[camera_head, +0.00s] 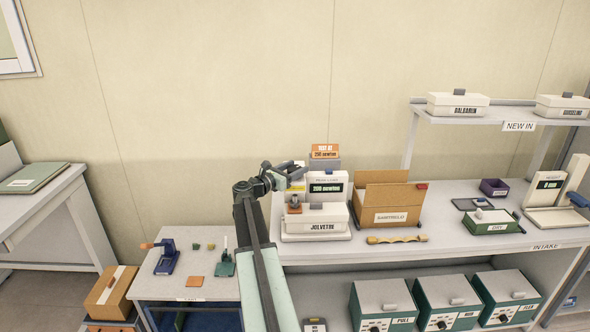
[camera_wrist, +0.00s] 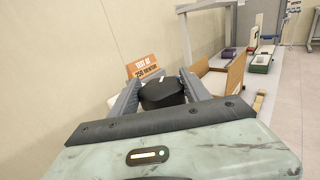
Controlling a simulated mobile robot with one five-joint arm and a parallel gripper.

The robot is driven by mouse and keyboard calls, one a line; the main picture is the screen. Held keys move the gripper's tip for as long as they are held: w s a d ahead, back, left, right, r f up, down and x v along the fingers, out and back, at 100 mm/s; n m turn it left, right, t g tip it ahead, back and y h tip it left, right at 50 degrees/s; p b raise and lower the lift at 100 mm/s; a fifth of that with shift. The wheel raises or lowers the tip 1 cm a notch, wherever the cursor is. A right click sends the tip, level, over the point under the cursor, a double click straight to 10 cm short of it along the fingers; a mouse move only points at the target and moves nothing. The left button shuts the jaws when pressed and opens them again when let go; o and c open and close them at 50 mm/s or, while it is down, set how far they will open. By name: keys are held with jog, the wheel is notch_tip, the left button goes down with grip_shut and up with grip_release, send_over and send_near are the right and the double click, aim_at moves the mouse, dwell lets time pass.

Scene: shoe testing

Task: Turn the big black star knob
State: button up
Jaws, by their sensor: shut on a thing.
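My gripper (camera_head: 285,172) is above the back left of the white machine with the "JOLVETRI" box (camera_head: 322,222) on its base. In the wrist view my gripper (camera_wrist: 161,80) has its two fingers on either side of a big black knob (camera_wrist: 162,94), shut on it. The knob's edge looks rounded there; its star shape cannot be made out. In the head view the knob is hidden behind my gripper. The machine's display (camera_head: 325,188) reads "200 newton". An orange card (camera_head: 324,151) above it says "TEST AT" a newton value.
An open cardboard box (camera_head: 388,202) stands right of the machine, with a wooden brush-like piece (camera_head: 397,239) in front. A low table (camera_head: 190,262) with small tools is at left.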

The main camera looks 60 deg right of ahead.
aim_at(289, 170)
dwell(0.5)
jog(key=o, duration=1.4)
jog(key=a, duration=0.3)
jog(key=w+a, duration=0.1)
jog(key=a, duration=0.2)
jog(key=shift+w+a, duration=0.2)
jog(key=shift+a, duration=0.2)
jog(key=shift+w+a, duration=0.1)
jog(key=shift+a, duration=0.3)
jog(key=shift+w, duration=0.1)
